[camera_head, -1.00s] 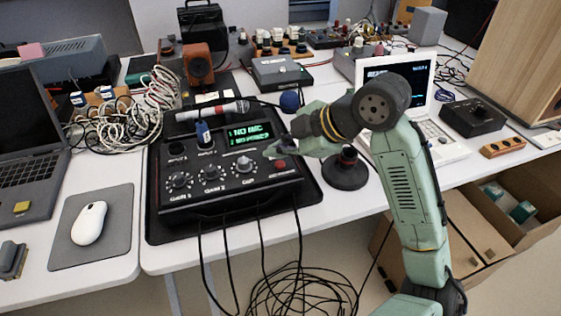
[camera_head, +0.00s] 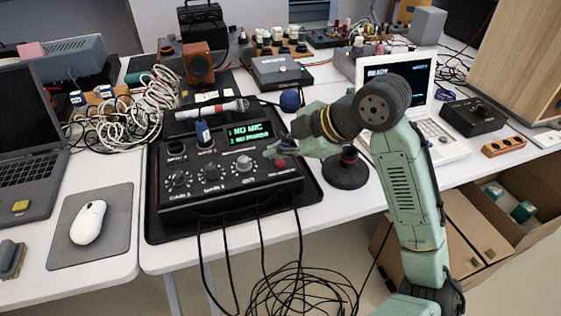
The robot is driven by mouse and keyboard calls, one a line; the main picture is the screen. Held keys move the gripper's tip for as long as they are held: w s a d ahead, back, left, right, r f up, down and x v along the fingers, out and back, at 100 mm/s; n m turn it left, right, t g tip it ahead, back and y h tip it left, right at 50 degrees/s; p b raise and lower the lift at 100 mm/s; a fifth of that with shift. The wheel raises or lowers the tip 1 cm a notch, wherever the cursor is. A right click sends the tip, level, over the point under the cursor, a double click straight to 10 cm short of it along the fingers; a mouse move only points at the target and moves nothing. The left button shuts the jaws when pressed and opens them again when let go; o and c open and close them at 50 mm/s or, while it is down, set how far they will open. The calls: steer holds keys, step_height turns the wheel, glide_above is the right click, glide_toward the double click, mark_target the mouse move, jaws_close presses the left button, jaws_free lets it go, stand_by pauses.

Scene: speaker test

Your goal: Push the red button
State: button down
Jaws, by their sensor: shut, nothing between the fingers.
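The red button (camera_head: 280,163) is small and sits at the right side of the top panel of the black mixer box (camera_head: 216,188). The box has a lit green screen (camera_head: 249,134) reading "NO MIC" and a row of knobs (camera_head: 212,172). My gripper (camera_head: 271,153) is shut and empty. I cannot tell whether the fingertips touch the panel. The button's top shows and appears clear of the fingers.
A microphone (camera_head: 212,110) lies behind the mixer, and a round black stand (camera_head: 345,170) is close to its right under my arm. A white laptop (camera_head: 400,95) is farther right. A mouse (camera_head: 88,222) on a grey pad is at left. Cables hang off the front edge.

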mark_target(279, 164)
steer(key=shift+f+b, duration=0.5)
steer(key=shift+f, duration=0.2)
stand_by(0.6)
steer(key=shift+r, duration=0.1)
steer(key=shift+r+p, duration=0.75)
steer(key=shift+r, duration=0.1)
step_height(279, 164, up, 6)
steer(key=p, duration=0.4)
steer(key=shift+p, duration=0.3)
stand_by(1.1)
